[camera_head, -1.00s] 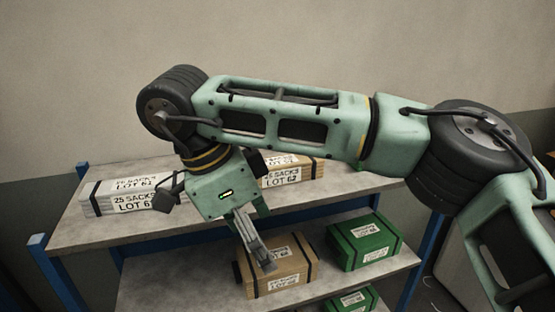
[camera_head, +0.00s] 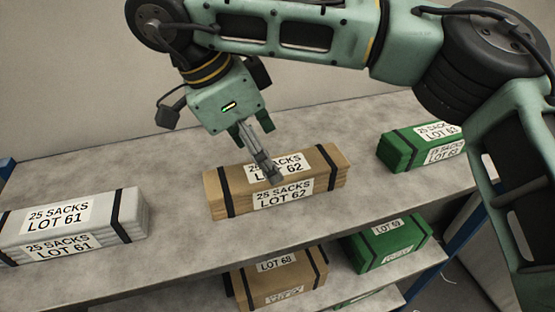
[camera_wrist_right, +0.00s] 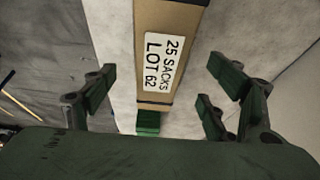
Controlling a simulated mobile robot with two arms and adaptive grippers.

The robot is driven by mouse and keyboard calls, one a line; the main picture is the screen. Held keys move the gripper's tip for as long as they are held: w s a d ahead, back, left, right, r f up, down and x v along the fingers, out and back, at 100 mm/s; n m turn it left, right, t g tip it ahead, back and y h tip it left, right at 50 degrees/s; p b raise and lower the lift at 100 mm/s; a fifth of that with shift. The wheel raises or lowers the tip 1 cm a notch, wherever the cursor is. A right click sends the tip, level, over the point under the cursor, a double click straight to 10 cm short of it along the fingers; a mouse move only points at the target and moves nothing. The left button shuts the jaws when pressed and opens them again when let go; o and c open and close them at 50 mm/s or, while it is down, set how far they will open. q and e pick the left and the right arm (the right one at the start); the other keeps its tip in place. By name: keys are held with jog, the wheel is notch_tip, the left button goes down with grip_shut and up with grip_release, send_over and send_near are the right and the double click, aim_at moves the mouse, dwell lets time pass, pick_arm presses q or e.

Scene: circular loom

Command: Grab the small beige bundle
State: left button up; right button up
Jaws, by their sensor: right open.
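The small beige bundle (camera_head: 226,190), with black straps and LOT 62 labels, lies on the top shelf in the head view. In the right wrist view the bundle (camera_wrist_right: 151,90) runs lengthwise between the spread fingers. My right gripper (camera_head: 268,160) is open and hangs over the bundle in the head view, its fingers covering part of the top label. The open fingers also show in the right wrist view (camera_wrist_right: 160,95), with a gap to the bundle on each side. Whether a finger touches it cannot be told. My left gripper is not in view.
On the top shelf (camera_head: 130,165), a grey LOT 61 bundle (camera_head: 105,218) lies left and a green bundle (camera_head: 398,152) right, both apart from the beige one. A larger beige LOT 68 bundle (camera_head: 255,292) and a green bundle (camera_head: 385,252) sit below. The wall stands behind.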

jog(key=shift+s+p+x, duration=0.15)
jog(key=shift+p+x, duration=0.25)
jog(key=shift+x, duration=0.2)
jog(key=shift+s+p+x, duration=0.15)
jog(key=shift+p+x, duration=0.2)
jog(key=shift+x, duration=0.3)
jog(key=shift+w+p+x, duration=0.25)
jog(key=shift+p+x, duration=0.55)
jog(key=shift+x, duration=1.4)
jog(key=shift+w+f, duration=0.1)
jog(key=shift+w, duration=0.05)
jog(key=c, duration=1.7)
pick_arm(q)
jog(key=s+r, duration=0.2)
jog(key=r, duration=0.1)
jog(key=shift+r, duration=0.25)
